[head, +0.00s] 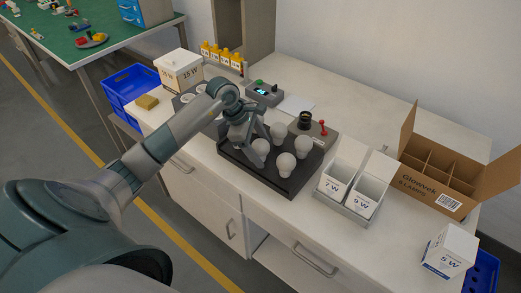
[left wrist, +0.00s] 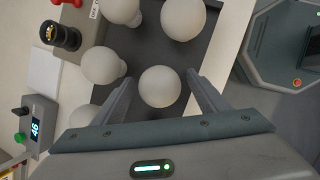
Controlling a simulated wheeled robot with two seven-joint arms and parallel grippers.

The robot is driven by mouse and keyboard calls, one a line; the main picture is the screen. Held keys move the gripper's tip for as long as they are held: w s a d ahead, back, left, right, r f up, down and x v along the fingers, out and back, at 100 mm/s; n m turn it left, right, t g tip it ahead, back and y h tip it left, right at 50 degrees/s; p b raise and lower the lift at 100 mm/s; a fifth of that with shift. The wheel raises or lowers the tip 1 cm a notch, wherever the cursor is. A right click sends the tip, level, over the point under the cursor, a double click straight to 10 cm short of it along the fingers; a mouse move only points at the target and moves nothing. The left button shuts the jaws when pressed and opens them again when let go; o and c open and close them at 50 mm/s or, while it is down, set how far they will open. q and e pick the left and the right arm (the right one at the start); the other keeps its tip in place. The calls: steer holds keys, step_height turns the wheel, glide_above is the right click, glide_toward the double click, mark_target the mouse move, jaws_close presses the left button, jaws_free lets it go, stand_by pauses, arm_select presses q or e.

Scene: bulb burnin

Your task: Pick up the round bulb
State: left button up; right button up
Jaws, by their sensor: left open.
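Several white round bulbs stand on a dark tray (head: 283,187) on the bench; one bulb (head: 286,164) is at its front and another bulb (head: 303,146) at its right. My left gripper (head: 252,144) is over the tray, pointing down, jaws open. In the left wrist view one round bulb (left wrist: 159,87) lies between the two open fingers, with a gap on each side. In the head view the bulb at the gripper (head: 261,149) is partly covered by a finger. Other bulbs (left wrist: 103,65) stand close by. My right gripper is not in view.
A tester with a black socket (head: 305,120) and red lever stands behind the tray. White bins (head: 341,173) marked 7 W and 9 W are to the right, then an open divided carton (head: 433,185) and a 5 W box (head: 449,250). A small display box (head: 264,93) stands behind.

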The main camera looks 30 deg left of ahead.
mark_target(261, 141)
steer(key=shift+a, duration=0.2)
arm_select(q)
steer(key=c, duration=1.1)
steer(key=shift+c, duration=0.2)
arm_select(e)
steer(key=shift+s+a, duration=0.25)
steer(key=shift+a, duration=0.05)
arm_select(q)
steer(key=shift+r, duration=0.15)
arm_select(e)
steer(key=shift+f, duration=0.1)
